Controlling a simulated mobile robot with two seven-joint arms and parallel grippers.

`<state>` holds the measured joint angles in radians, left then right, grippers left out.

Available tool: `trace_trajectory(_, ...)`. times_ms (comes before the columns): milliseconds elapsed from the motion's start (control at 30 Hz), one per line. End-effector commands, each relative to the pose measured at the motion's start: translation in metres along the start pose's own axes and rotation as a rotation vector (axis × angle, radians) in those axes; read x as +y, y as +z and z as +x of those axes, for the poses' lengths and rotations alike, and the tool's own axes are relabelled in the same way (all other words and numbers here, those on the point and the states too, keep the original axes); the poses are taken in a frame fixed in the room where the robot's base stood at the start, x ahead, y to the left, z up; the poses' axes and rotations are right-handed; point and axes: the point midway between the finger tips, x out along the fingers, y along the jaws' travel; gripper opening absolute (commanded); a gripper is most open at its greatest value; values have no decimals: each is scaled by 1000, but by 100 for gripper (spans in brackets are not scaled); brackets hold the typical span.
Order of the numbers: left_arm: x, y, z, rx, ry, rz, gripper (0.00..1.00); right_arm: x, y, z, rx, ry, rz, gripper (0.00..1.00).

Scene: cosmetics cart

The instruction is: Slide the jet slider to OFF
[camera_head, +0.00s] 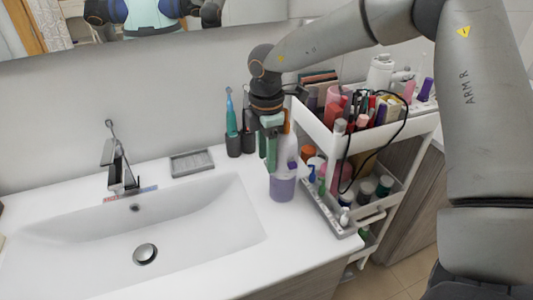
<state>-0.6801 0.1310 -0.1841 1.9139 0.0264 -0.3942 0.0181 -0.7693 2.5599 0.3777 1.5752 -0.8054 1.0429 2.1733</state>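A water-flosser-like device (282,187), with a purple lower part and a pale upper part, stands upright on the white counter right of the sink. A slider on it is too small or hidden to make out, so its setting cannot be read. My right gripper (270,163) points down from the arm at upper right, its green fingers directly in front of the device's upper part. Whether the fingers touch it, and how far apart they are, cannot be told. My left gripper is not in view.
A white cart (412,128) packed with cosmetics stands close on the right, a black cable hanging from it. A green toothbrush in a dark holder (233,145), a grey soap dish (192,163) and a faucet (122,170) line the back. The sink (200,225) is empty.

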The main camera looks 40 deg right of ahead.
Motion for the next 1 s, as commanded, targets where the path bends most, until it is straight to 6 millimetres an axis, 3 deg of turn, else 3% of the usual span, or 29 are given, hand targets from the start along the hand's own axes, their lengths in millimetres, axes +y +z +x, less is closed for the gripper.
trace_trajectory(33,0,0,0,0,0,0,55,0,0,0,0,0,0,44)
trace_trajectory(433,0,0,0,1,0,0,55,0,0,0,0,0,0,0)
trace_trajectory(1000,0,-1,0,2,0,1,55,0,0,0,0,0,0,0)
